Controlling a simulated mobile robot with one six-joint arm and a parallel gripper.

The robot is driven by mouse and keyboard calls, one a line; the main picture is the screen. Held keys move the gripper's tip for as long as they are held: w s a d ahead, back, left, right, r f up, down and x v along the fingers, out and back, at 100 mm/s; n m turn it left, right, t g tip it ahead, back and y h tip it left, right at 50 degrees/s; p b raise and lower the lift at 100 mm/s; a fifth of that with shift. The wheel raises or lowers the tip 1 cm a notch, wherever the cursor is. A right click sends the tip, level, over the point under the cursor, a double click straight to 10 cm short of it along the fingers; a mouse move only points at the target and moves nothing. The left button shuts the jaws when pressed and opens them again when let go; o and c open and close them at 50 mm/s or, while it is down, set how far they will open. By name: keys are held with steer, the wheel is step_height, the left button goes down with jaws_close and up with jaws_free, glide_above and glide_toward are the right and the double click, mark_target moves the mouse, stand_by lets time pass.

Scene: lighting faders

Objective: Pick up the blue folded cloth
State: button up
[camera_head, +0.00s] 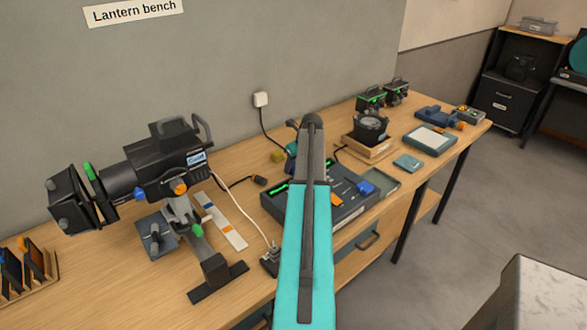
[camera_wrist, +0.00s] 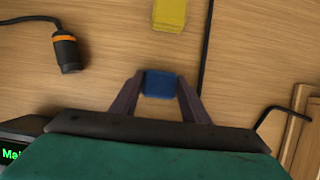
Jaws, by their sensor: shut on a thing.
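In the wrist view the blue folded cloth (camera_wrist: 159,84) shows as a small dark blue block between my fingertips. My gripper (camera_wrist: 158,88) is shut on it, with one dark finger against each side. The bare wood of the bench (camera_wrist: 120,25) shows behind it. I cannot tell how high the cloth is above the bench. In the head view my arm covers my fingers and the cloth.
A yellow block (camera_wrist: 169,14) lies beyond the cloth, and a black cable plug (camera_wrist: 68,52) lies to its left. In the head view a dark fader console (camera_head: 345,208) sits beside my arm. A large lantern (camera_head: 165,165) stands at left. A small teal item (camera_head: 408,162) lies right.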

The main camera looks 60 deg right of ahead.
mark_target(294, 165)
steer(key=shift+r, duration=0.1)
steer(key=shift+r+b, duration=1.35)
steer(key=shift+r, duration=3.55)
steer(key=shift+o, duration=1)
steer(key=shift+c, duration=0.5)
